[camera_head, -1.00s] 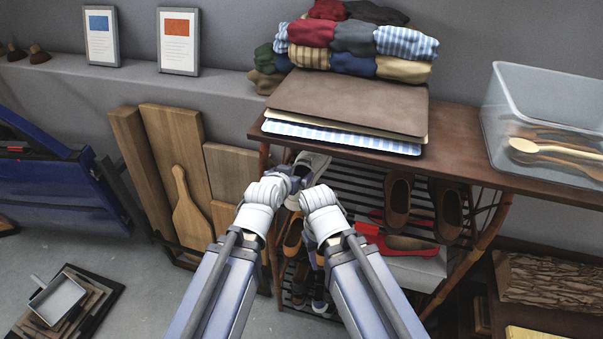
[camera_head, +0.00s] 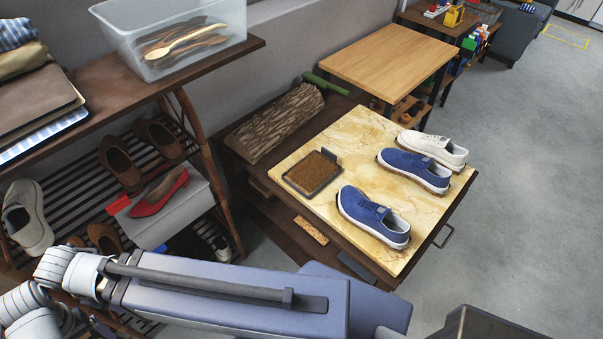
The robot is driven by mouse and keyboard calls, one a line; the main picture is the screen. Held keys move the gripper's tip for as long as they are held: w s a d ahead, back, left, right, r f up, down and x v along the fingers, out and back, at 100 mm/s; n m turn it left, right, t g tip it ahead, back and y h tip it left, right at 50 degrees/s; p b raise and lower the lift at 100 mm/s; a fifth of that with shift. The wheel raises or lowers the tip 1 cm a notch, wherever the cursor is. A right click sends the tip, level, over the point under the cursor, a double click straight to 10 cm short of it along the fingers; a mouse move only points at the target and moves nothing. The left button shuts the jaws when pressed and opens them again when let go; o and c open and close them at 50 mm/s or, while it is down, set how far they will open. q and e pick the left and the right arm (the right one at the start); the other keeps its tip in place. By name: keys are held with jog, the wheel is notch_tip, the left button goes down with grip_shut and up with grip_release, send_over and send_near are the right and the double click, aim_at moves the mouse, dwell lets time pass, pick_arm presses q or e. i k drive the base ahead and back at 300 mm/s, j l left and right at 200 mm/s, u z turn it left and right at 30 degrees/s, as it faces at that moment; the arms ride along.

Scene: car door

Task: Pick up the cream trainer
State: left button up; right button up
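A cream-white trainer (camera_head: 432,148) lies sole-down at the far right of a pale marbled board or tabletop (camera_head: 335,222). Beside it is a blue trainer (camera_head: 413,170), and a second blue trainer (camera_head: 373,215) lies nearer to me. A greyish off-white trainer (camera_head: 27,216) is on the slatted shoe rack at the left edge. My arms reach toward the lower left, well away from the marbled top, with white wrist parts just below the rack trainer. The fingers of both grippers are not visible, so whether they hold anything is hidden.
A brown mat or brush (camera_head: 314,172) and a log (camera_head: 273,122) are by the trainers. A clear bin (camera_head: 172,38) stands on the shelf. Red shoes (camera_head: 160,193) and brown shoes (camera_head: 119,164) are on the rack. Open floor (camera_head: 530,190) lies to the right.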

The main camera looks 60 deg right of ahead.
aim_at(450, 156)
jog(key=i+l, duration=0.2)
jog(key=i, duration=0.3)
jog(key=z, duration=2.65)
